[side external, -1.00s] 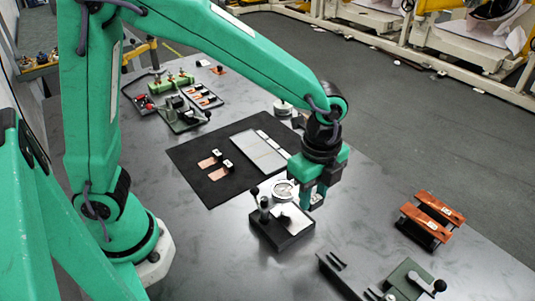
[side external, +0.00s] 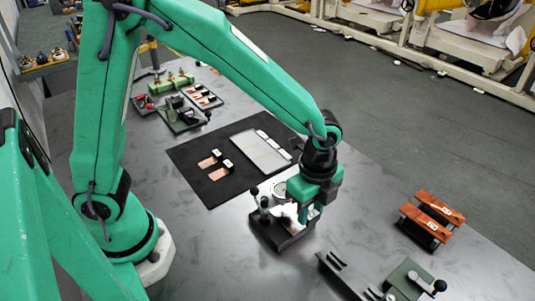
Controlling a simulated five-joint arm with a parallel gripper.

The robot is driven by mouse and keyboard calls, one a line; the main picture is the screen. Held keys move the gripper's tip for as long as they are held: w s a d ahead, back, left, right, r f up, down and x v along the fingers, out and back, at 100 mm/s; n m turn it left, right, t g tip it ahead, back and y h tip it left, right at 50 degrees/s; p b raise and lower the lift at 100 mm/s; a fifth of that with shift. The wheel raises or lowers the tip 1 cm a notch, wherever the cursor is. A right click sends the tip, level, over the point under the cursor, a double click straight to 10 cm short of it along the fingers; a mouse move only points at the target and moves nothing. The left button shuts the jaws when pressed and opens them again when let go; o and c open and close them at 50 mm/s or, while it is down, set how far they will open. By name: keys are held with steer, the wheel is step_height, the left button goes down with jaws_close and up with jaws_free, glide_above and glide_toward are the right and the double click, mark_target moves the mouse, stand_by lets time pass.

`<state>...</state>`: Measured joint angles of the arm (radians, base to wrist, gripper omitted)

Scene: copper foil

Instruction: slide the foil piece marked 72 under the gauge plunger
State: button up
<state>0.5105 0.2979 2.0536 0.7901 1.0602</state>
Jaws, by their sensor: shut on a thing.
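My green gripper (side external: 310,214) is at the right side of the dial gauge stand and low over its base. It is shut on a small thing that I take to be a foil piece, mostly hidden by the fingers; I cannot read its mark. The gauge (side external: 281,190) has a round silver dial, a lever with a dark knob and a dark base block (side external: 268,236). The plunger tip is too small to make out, so I cannot tell if foil lies under it. Two copper foil pieces with tags (side external: 210,160) lie on the black mat (side external: 190,181).
A grey plate (side external: 261,152) lies on the mat. Copper bars on a dark rack (side external: 432,216) stand at right. A dark slotted block (side external: 340,272) and a lever device (side external: 415,280) are in front. A tray of copper pieces (side external: 202,97) and a clamp fixture (side external: 181,115) sit at the back.

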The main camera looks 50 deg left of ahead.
mark_target(310, 213)
steer(key=shift+f, duration=1.85)
steer(key=shift+f, duration=0.6)
steer(key=shift+a, duration=2.45)
stand_by(3.1)
